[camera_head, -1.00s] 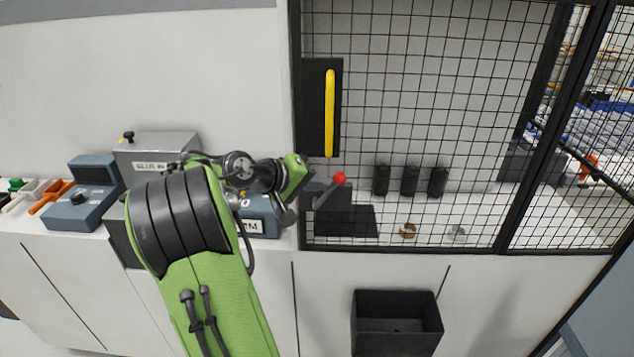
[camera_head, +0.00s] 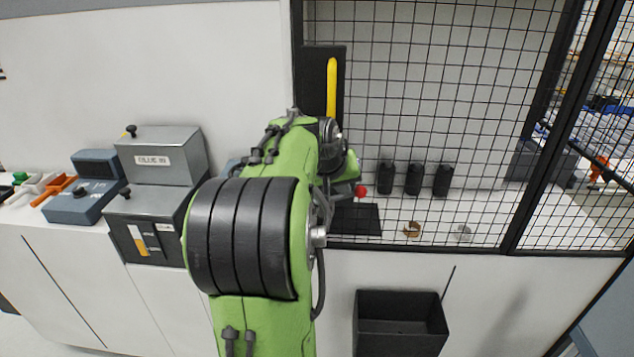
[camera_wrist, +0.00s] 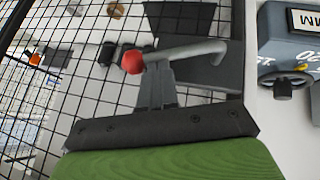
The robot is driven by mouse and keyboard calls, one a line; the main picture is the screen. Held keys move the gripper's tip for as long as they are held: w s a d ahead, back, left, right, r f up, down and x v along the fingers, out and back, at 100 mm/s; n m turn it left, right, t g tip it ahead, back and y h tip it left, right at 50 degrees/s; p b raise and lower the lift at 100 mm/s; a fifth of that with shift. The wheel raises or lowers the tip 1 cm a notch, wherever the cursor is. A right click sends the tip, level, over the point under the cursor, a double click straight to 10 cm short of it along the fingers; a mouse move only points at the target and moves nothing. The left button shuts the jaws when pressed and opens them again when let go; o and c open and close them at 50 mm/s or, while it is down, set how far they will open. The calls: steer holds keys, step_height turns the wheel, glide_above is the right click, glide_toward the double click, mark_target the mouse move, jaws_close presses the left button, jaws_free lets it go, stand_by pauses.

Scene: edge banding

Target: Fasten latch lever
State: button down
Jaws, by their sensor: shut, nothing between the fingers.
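The latch lever (camera_wrist: 190,50) is a bent grey bar with a red ball knob (camera_wrist: 132,62), mounted on a dark block (camera_wrist: 215,75) at the mesh door's edge. In the head view, the knob (camera_head: 360,190) shows just right of my arm; most of the lever is hidden behind it. My gripper (camera_wrist: 158,72) is shut and empty, its fingertips right at the lever beside the knob. I cannot tell whether they touch it. In the head view, the fingers are largely hidden by the arm.
The black-framed mesh door (camera_head: 440,100) has a yellow handle (camera_head: 332,85). Several black cylinders (camera_head: 414,180) stand behind the mesh. Grey machine boxes (camera_head: 160,160) stand to the left. A black bin (camera_head: 402,325) hangs below on the white front.

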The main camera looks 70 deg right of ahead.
steer(key=shift+s+d+f+t+b, duration=0.1)
steer(key=shift+s+f+t+b, duration=0.15)
steer(key=shift+s+f+b, duration=0.25)
steer(key=shift+s+d+f+t+b, duration=0.1)
steer(key=shift+s+f+t+b, duration=0.25)
steer(key=shift+f, duration=0.5)
steer(key=r+p, duration=0.2)
steer(key=r, duration=0.1)
steer(key=r+p, duration=0.1)
steer(key=p, duration=0.1)
steer(key=shift+w+d+r, duration=0.3)
steer(key=shift+r, duration=0.1)
steer(key=s+v, duration=0.2)
steer(key=v, duration=0.7)
steer(key=shift+r+p, duration=0.3)
steer(key=shift+p, duration=0.1)
steer(key=shift+w, duration=0.1)
